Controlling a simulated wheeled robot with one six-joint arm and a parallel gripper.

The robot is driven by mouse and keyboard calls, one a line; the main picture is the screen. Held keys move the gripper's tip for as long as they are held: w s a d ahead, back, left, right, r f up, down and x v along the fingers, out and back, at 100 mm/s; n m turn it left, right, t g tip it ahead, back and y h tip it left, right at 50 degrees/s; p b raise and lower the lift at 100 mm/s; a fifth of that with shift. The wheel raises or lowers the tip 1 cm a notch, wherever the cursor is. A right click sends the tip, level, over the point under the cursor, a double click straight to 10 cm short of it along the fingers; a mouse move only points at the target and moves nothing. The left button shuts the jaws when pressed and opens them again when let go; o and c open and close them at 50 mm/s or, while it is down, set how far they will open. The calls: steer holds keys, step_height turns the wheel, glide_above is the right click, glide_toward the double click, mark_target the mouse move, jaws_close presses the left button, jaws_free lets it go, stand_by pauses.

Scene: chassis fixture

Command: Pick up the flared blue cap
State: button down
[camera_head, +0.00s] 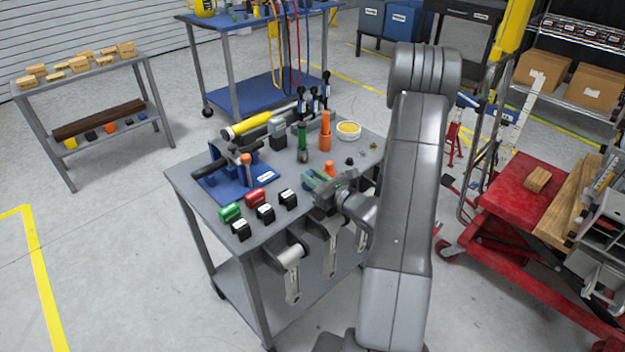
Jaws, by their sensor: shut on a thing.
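My gripper (326,196) is over the near right part of the grey cart top (200,180), reaching in from the right. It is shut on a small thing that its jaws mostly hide. I take this thing for the flared blue cap, but its shape does not show clearly. A green and blue piece (311,181) shows just behind the jaws, with a bit of orange-red beside it. I cannot tell whether the jaws touch that piece or whether the held thing is clear of the cart top.
Red (255,197), green (230,211) and black blocks lie left of my gripper. A blue fixture (238,182) stands behind them. Grey handled parts (291,272) hang at the cart's front.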

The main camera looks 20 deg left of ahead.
step_height(320, 180, up, 9)
stand_by(0.5)
steer(key=shift+r, duration=0.1)
